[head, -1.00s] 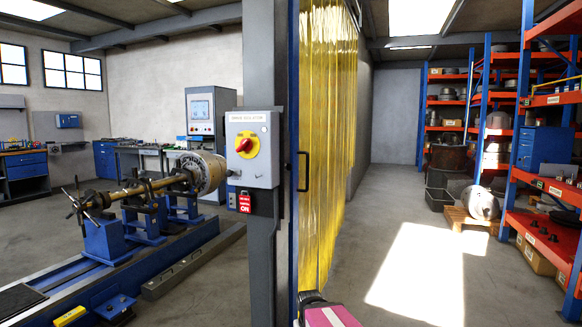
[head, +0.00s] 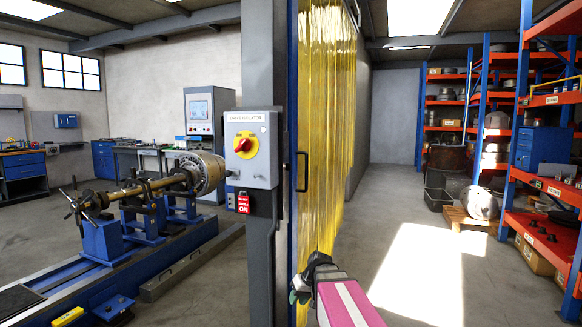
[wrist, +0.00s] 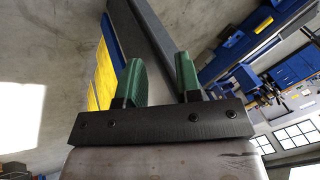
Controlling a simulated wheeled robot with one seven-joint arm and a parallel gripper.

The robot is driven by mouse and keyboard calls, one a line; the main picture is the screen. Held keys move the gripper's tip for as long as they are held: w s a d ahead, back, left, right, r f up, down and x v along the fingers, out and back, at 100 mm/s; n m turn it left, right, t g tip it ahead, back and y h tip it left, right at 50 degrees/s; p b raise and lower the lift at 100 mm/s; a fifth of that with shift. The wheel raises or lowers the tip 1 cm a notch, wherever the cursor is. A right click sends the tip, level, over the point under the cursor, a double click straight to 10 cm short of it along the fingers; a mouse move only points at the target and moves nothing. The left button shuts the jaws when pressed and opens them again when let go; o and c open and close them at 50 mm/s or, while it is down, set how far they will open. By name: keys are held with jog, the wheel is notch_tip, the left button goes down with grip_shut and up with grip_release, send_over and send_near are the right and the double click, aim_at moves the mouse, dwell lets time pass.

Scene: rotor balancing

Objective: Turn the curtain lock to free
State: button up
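The yellow strip curtain (head: 325,130) hangs from a blue upright frame (head: 294,200) in the middle of the head view. A black handle (head: 303,171) is on the curtain's near edge. I cannot make out a curtain lock in either view. My gripper (head: 298,287) is low in front of the curtain, below the handle and apart from it. In the wrist view its two green fingers (wrist: 158,72) stand apart with nothing between them. The yellow curtain (wrist: 106,80) and blue frame (wrist: 113,45) show beyond the fingers there.
A grey post (head: 264,90) stands left of the curtain, carrying a drive isolator box (head: 262,130) with a red knob (head: 243,145) and a red tag (head: 243,203). The balancing machine (head: 110,238) is at left.

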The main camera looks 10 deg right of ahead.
jog(key=w+d+r+n+t+y, duration=0.2)
jog(key=w+r+t+y, duration=0.15)
jog(key=w+r, duration=0.7)
jog(key=n+t+y, duration=0.3)
jog(key=n+y, duration=0.5)
send_near(288, 167)
jog(key=shift+h, duration=0.25)
jog(key=x, duration=0.6)
jog(key=r+x, duration=0.1)
jog(key=x, duration=0.2)
jog(key=shift+d+r, duration=0.1)
jog(key=shift+r, duration=0.05)
grip_shut()
